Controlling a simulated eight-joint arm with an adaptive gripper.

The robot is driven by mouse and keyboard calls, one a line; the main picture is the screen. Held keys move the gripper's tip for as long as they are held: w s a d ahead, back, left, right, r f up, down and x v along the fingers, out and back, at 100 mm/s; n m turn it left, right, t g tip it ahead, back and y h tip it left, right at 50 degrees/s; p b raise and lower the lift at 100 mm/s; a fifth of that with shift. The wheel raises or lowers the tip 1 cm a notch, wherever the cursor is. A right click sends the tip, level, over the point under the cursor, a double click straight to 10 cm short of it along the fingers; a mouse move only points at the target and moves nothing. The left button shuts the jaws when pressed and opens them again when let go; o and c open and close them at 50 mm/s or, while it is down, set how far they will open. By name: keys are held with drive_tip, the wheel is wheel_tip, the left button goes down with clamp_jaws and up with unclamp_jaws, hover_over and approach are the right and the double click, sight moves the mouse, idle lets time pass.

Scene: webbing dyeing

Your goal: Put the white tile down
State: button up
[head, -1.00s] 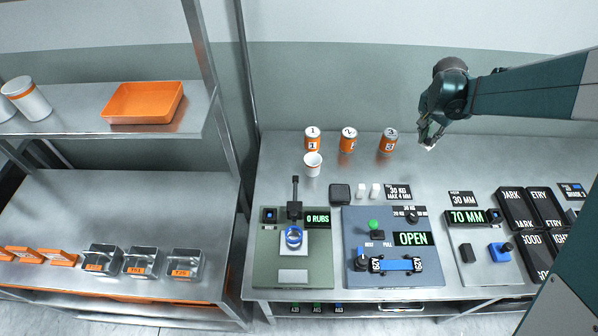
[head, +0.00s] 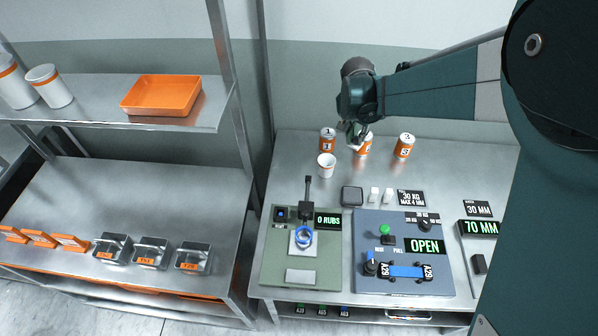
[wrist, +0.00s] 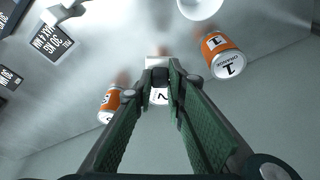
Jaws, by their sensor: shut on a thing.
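My gripper (head: 356,133) is shut on a small white tile (wrist: 157,62), which shows at the fingertips in the wrist view. The tile is held in the air near the back of the steel table (head: 470,165). In the head view the gripper overlaps the orange can marked 2 (head: 366,149) and partly hides it. In the wrist view that can (wrist: 160,98) shows behind the fingers. How far the tile is from the can or table is hard to tell.
Orange cans marked 1 (head: 327,141) and 3 (head: 404,147) stand to either side. A white cup (head: 326,166) stands in front of can 1. A dark square pad (head: 352,197) and small white blocks (head: 374,195) lie farther forward. Bare table lies right of can 3.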

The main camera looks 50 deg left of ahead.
drive_tip(key=s+a+n, duration=0.1)
drive_tip(key=s+a, duration=0.4)
drive_tip(key=s, duration=0.3)
drive_tip(key=s+a+n, duration=0.1)
drive_tip(key=s+a, duration=0.4)
drive_tip(key=s, duration=0.4)
drive_tip(key=shift+s+a+f+y, duration=0.15)
drive_tip(key=shift+s+f+y, duration=0.05)
drive_tip(key=shift+y, duration=0.1)
drive_tip(key=shift+f+b, duration=0.3)
drive_tip(key=shift+f, duration=2.85)
drive_tip(key=shift+f, duration=1.9)
drive_tip(key=shift+f+b, duration=0.15)
drive_tip(key=shift+b, duration=0.15)
drive_tip(key=o, duration=0.9)
